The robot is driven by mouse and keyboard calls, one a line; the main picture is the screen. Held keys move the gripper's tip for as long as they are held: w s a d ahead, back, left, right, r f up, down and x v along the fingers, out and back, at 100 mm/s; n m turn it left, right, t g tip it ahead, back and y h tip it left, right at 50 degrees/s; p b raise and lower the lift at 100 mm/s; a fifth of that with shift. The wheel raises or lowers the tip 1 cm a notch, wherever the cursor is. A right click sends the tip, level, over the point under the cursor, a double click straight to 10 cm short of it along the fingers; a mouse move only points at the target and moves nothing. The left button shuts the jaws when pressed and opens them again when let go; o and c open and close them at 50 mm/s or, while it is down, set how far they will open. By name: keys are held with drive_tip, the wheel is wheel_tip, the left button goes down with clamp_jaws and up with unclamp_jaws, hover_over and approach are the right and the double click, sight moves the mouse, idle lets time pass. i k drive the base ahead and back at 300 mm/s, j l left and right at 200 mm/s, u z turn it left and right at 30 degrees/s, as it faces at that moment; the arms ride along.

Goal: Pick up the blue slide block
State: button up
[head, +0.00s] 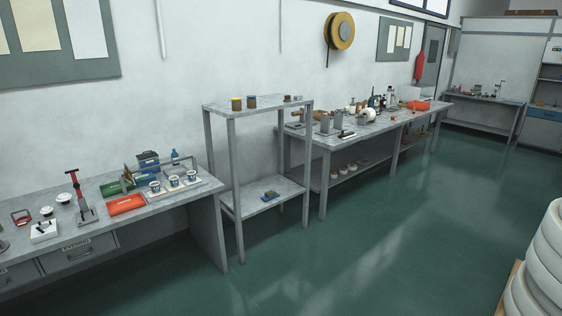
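My gripper is not in view.
The grey rack (262,104) carries small jars on top. A left bench (150,205) holds cups, a red cloth-like item (124,204) and tools. A longer cluttered bench (365,138) stands right. Green floor (370,240) is clear; white rings (540,265) are stacked at right.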

sight(270, 195)
drive_tip(key=i+u, duration=0.1)
drive_tip(key=i, duration=0.45)
drive_tip(key=i+l, duration=0.1)
drive_tip(key=i, duration=0.4)
drive_tip(key=i+l+u, duration=0.15)
drive_tip(key=i, duration=0.95)
drive_tip(key=i+u, duration=0.1)
drive_tip(key=i, duration=0.4)
drive_tip(key=i+l+u, duration=0.15)
drive_tip(key=i, duration=0.35)
drive_tip(key=i+l+u, duration=0.1)
drive_tip(key=i, duration=0.45)
drive_tip(key=i+l+u, duration=0.1)
drive_tip(key=i, duration=0.4)
